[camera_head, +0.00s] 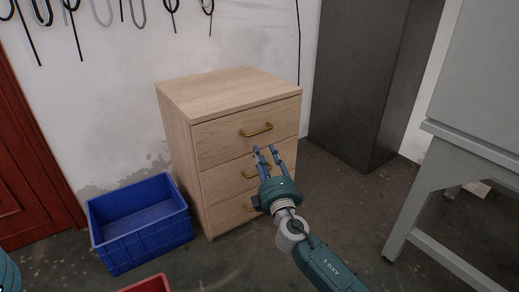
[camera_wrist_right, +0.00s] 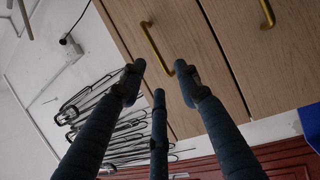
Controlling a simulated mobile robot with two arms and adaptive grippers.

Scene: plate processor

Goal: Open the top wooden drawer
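The light wooden cabinet holds three stacked drawers. The top wooden drawer (camera_head: 222,142) is closed, its front flush with the cabinet. Contact is not visible. My left gripper is out of view.
A blue crate (camera_head: 146,250) stands on the floor left of the cabinet. A red bin (camera_head: 150,284) shows at the bottom edge. A dark tall cabinet (camera_head: 360,80) and a grey table (camera_head: 480,150) stand to the right. Floor between them is clear.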

